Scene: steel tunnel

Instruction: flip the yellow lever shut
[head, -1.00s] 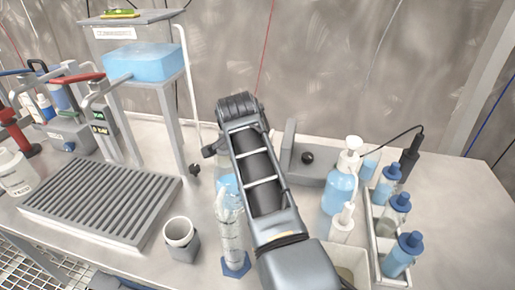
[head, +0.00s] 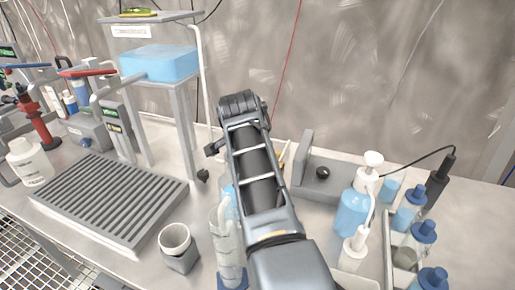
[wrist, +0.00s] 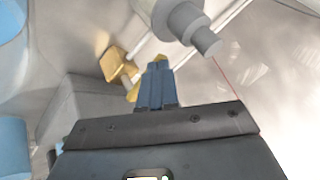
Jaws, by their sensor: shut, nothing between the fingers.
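The yellow lever (wrist: 118,65) shows in the wrist view as a blocky yellow piece just left of my fingers, with more yellow beside and behind the fingertips. My gripper (wrist: 157,70) has its blue-grey fingers together and empty, very close to the lever; I cannot tell whether they touch. In the head view only a thin yellow sliver, seemingly the lever (head: 283,157), shows at the right edge of my arm. My arm hides the rest of it and my fingers there. The lever's angle is unclear.
A grey stepped cylinder (wrist: 185,22) is close to the right of my fingers. A grey block with a black knob (head: 323,173) stands right of my arm, with a pump bottle (head: 352,212) nearer. A clear graduated cylinder (head: 228,250) and a cup (head: 176,242) stand left.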

